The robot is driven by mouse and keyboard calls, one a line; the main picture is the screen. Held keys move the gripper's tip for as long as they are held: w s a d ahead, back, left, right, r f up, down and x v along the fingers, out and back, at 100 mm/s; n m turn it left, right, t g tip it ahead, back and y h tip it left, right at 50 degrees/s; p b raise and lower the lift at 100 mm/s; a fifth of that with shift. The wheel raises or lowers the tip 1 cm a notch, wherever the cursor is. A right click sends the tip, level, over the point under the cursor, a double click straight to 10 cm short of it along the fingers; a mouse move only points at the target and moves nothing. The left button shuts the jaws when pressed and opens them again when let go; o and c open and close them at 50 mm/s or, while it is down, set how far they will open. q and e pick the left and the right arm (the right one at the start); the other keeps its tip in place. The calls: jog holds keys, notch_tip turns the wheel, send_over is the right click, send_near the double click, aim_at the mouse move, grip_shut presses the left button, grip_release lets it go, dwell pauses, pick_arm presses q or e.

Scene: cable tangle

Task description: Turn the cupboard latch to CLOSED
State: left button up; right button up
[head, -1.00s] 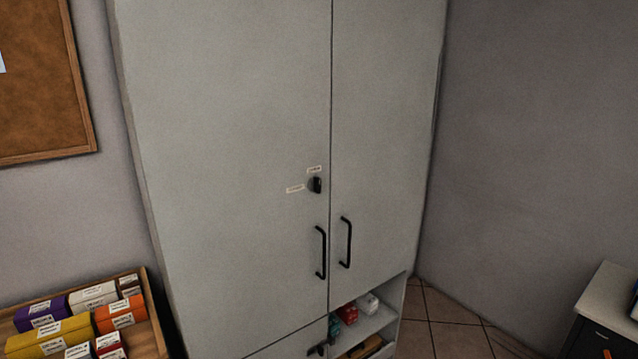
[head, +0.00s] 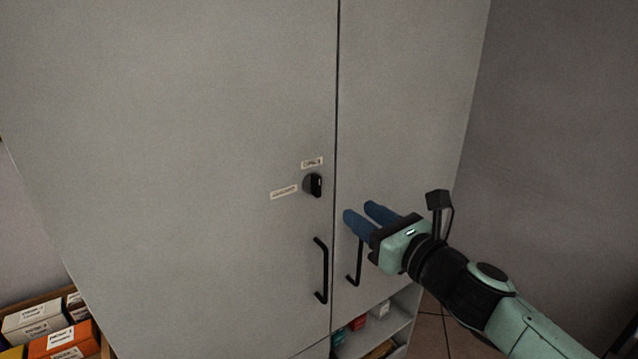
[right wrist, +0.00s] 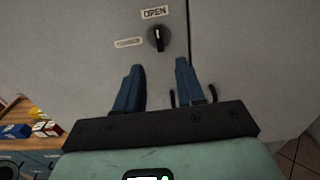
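The cupboard latch (head: 313,185) is a small black knob on the left door, near the seam between the doors. Its grip stands upright, toward the OPEN label (head: 312,162) above it; this label also reads in the right wrist view (right wrist: 155,12). A second label (head: 284,192), too small to read, sits to its left. The latch also shows in the right wrist view (right wrist: 158,38), ahead of the fingers. My right gripper (head: 358,211) has blue fingers spread apart, empty, to the right of and slightly below the latch, not touching it. My left gripper is not in view.
Black bar handles (head: 321,270) stick out from both doors below the latch; my right gripper partly covers the right one. An open shelf (head: 385,330) with small boxes is below. A tray of labelled boxes (head: 62,340) stands at lower left.

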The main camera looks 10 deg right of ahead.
aim_at(319, 183)
jog(key=x, duration=0.4)
jog(key=p+x, duration=0.1)
jog(key=x, duration=0.8)
jog(key=shift+a+r+p, duration=0.15)
jog(key=shift+r+p, duration=0.25)
jog(key=shift+s, duration=0.1)
grip_shut()
